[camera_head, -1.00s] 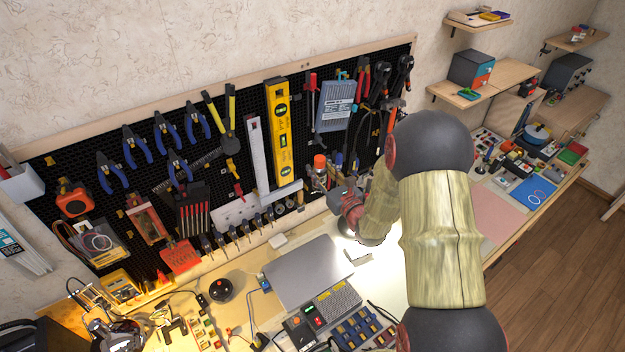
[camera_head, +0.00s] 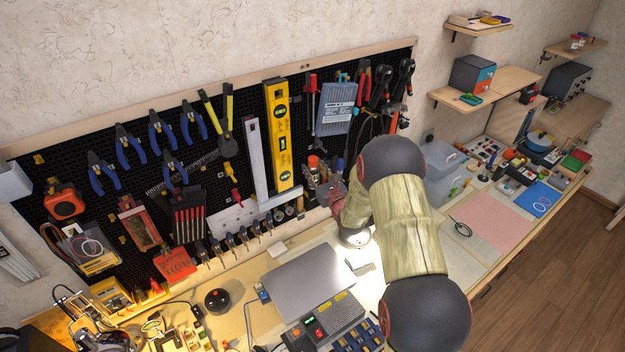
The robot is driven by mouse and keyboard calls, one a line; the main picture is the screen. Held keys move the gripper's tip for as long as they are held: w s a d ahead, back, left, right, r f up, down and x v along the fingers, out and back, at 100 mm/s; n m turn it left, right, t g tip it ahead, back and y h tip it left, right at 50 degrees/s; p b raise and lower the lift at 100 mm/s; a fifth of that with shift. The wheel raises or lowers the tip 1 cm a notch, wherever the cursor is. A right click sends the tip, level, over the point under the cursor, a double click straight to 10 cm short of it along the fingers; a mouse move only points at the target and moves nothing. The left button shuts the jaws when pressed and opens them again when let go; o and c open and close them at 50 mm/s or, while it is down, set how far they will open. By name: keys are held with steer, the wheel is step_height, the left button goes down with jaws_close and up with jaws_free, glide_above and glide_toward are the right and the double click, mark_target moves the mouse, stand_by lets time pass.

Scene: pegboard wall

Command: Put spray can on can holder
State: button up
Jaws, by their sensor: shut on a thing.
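The spray can has an orange-red cap (camera_head: 314,162) and stands upright close in front of the pegboard, just right of the yellow level. Its lower body is partly hidden by my gripper (camera_head: 326,188). My gripper is small and dark in this view, at the can's right side, shut on the can; the finger contact is hard to see. My forearm comes in from the right and hides part of the workbench. I cannot clearly make out the can holder; small metal parts (camera_head: 300,207) show beside and below the can.
The pegboard (camera_head: 255,90) carries pliers, a yellow level (camera_head: 282,140), a blue-grey case (camera_head: 336,112) and cables close to the can. A grey laptop-like panel (camera_head: 310,273) and a control box (camera_head: 333,312) lie on the bench below. Clear plastic bins (camera_head: 443,160) stand right of my arm.

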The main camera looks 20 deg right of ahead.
steer(key=shift+w+f+b, duration=0.2)
steer(key=shift+f+b, duration=0.1)
steer(key=shift+f, duration=0.7)
steer(key=shift+w+f+b, duration=0.2)
steer(key=shift+f+b, duration=0.05)
steer(key=shift+f, duration=0.7)
steer(key=shift+f, duration=0.2)
steer(key=o, duration=1.3)
steer(key=shift+c, duration=0.2)
